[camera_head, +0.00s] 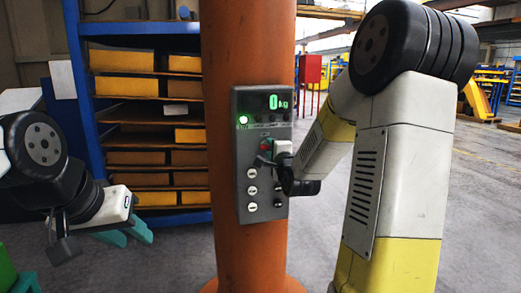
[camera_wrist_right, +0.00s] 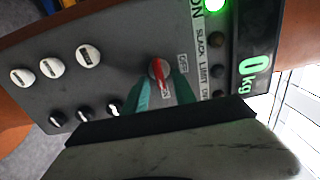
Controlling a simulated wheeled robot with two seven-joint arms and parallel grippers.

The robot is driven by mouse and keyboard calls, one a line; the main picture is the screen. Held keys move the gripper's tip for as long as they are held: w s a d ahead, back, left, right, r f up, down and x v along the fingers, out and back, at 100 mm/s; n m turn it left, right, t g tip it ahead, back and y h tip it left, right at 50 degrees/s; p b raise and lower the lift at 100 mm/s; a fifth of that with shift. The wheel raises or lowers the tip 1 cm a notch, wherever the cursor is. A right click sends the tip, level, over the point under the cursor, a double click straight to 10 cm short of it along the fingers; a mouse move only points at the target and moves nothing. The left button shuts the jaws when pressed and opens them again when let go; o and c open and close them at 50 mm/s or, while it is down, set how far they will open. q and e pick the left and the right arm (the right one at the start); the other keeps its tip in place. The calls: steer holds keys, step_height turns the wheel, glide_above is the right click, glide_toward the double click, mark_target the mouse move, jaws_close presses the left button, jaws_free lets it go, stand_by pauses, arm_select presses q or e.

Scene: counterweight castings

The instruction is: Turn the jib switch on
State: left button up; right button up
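The grey control panel (camera_head: 243,190) is mounted on an orange column. Its red-handled rotary switch (camera_wrist_right: 158,70) has a white rim and labels beside it; the end of one label is hidden. In the head view this switch (camera_head: 266,145) is partly covered by my right gripper (camera_head: 272,160). In the right wrist view, the teal fingertips of that gripper (camera_wrist_right: 163,84) stand on either side of the red handle, with some panel visible between; contact is not clear. A green lamp (camera_wrist_right: 213,4) is lit by "ON". My left gripper (camera_head: 124,232) hangs empty, its fingers apart, left of the column.
The orange column (camera_head: 248,45) stands in front of me. The display (camera_head: 280,102) reads 0 kg. Several white buttons (camera_wrist_right: 52,67) and small dark knobs (camera_wrist_right: 57,118) are close to the switch. A blue rack with yellow bins (camera_head: 123,61) stands behind my left arm.

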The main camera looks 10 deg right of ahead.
steer(key=s, duration=0.7)
steer(key=shift+s, duration=0.4)
steer(key=shift+d, duration=0.1)
